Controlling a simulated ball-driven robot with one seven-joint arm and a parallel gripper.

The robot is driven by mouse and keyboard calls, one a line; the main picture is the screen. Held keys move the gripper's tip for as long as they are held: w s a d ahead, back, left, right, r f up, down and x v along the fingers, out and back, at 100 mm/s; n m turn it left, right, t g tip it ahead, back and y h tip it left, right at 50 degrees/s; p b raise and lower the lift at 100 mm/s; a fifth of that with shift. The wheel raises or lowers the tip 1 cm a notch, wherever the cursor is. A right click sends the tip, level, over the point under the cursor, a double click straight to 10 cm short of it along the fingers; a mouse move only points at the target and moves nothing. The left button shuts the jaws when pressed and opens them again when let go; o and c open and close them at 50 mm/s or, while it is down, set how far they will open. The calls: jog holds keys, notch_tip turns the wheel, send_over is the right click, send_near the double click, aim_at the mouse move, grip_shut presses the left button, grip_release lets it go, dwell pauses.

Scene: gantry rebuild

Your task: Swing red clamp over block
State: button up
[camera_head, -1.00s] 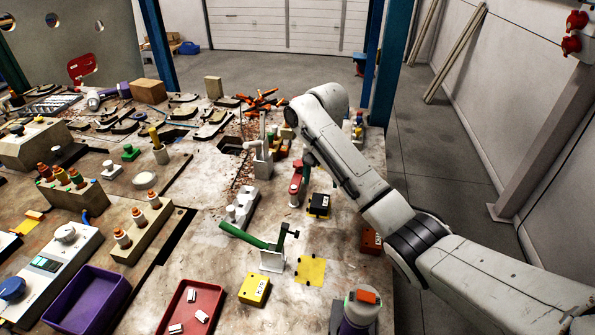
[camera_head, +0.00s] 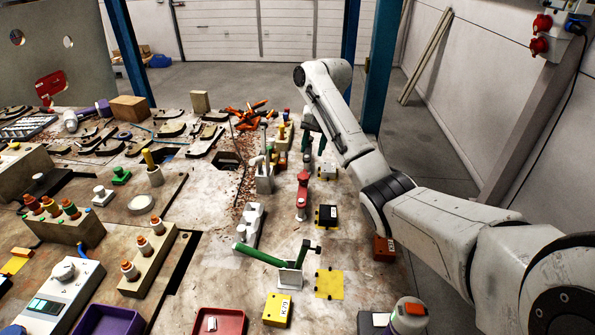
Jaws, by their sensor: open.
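The red clamp (camera_head: 303,190) stands on the bench right of centre, its red arm pointing toward the near side. A black block (camera_head: 327,216) on a yellow patch sits just to its right; the clamp is beside it, not over it. The yellow block (camera_head: 277,309) lies nearer me, beside a clamp with a long green handle (camera_head: 262,256). My gripper (camera_head: 309,123) hangs small beneath the far end of my arm, beyond the red clamp and apart from it. It is open; its fingertips are hard to make out.
A bare yellow patch (camera_head: 329,284) lies near the green-handled clamp. A grey fixture (camera_head: 264,180) stands left of the red clamp. Orange clamps (camera_head: 246,117) are heaped at the back. A brown-red block (camera_head: 384,249) sits at the right bench edge. A purple tray (camera_head: 108,322) is in front.

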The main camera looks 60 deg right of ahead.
aim_at(306, 170)
jog(key=f, duration=0.3)
jog(key=w+f, duration=0.1)
jog(key=f, duration=0.5)
jog(key=shift+w+a+f+p, duration=0.1)
jog(key=shift+w+a+p, duration=0.2)
grip_shut()
